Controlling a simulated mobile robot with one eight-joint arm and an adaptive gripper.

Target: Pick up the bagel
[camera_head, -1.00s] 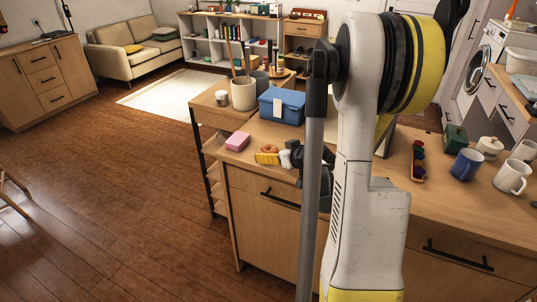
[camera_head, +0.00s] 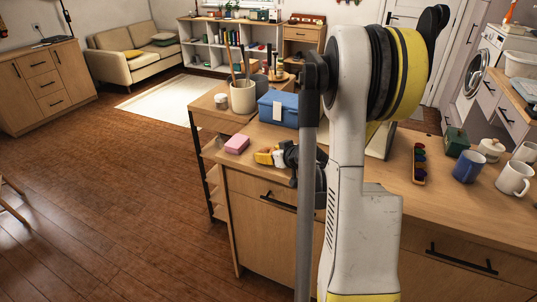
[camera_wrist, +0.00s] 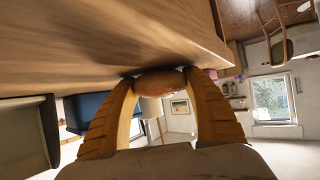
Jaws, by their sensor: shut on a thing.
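My gripper (camera_head: 265,157) is low over the left end of the wooden counter (camera_head: 405,222). In the wrist view its two yellow fingers (camera_wrist: 160,88) are shut on the bagel (camera_wrist: 160,82), one at each side. The bagel is brown and rounded, close against the counter surface; I cannot tell whether it touches it. In the head view the bagel is mostly hidden by the gripper and cannot be made out clearly.
A pink block (camera_head: 237,143) lies just left of my gripper. A blue box (camera_head: 280,108) and a utensil crock (camera_head: 242,97) stand behind it. Mugs (camera_head: 468,166), a paint-like tray (camera_head: 419,165) and a green box (camera_head: 456,141) stand at the right.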

